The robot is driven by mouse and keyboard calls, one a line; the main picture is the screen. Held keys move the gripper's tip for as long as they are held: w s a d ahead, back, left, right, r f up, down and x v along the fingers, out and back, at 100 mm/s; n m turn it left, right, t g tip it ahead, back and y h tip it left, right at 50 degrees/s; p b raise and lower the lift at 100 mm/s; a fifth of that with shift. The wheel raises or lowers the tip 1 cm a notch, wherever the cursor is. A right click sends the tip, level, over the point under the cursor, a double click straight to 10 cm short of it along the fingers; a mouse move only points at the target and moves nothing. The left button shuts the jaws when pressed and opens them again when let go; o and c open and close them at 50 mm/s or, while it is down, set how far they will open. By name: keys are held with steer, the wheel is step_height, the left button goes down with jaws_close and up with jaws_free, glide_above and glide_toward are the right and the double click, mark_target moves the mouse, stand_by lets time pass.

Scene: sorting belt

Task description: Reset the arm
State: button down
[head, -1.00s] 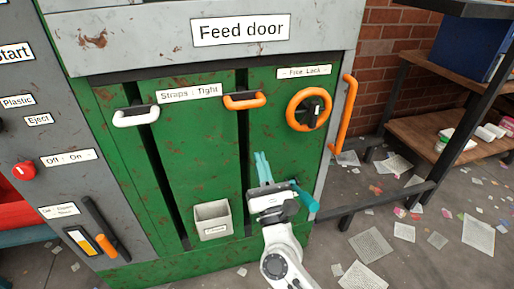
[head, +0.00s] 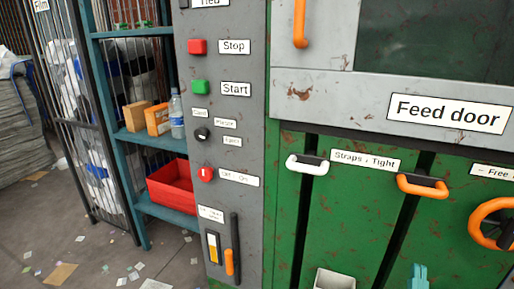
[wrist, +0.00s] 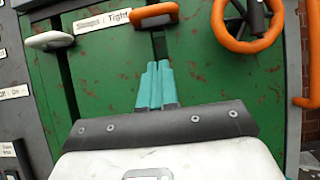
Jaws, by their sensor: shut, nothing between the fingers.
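My gripper (wrist: 155,86) has teal fingers pressed together with nothing between them. In the head view only the tips of my gripper (head: 419,272) show at the bottom edge, in front of the green door (head: 350,215).
A grey control panel (head: 222,140) has a red Stop button (head: 198,46), a green Start button (head: 200,87) and a lever (head: 234,245). A teal shelf (head: 140,135) holds a red bin (head: 172,185) and a bottle (head: 177,115). Paper scraps litter the floor (head: 95,255).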

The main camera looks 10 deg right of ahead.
steer(key=w+a+f+n+g+y, duration=0.1)
steer(key=a+f+n+y, duration=0.35)
steer(key=n, duration=0.35)
steer(key=w+a+f+n+g+y, duration=0.1)
steer(key=a+f+n+g+y, duration=0.2)
steer(key=n+y, duration=0.45)
steer(key=a+f+n+y, duration=0.3)
steer(key=a+n+y, duration=0.15)
steer(key=n, duration=0.55)
steer(key=s+f+n+g+h, duration=0.2)
steer(key=s+f+n+g, duration=0.9)
steer(key=s+f+n, duration=0.25)
steer(key=s+d+r+n+g+h+p, duration=0.1)
steer(key=s+d+n+g, duration=0.25)
steer(key=s, duration=0.55)
step_height(320, 180, up, 21)
steer(key=p, duration=2)
steer(key=shift+w+a+f+g+p, duration=0.2)
steer(key=shift+a+g+p, duration=0.15)
steer(key=shift+a, duration=0.1)
steer(key=c, duration=1.8)
jaws_free()
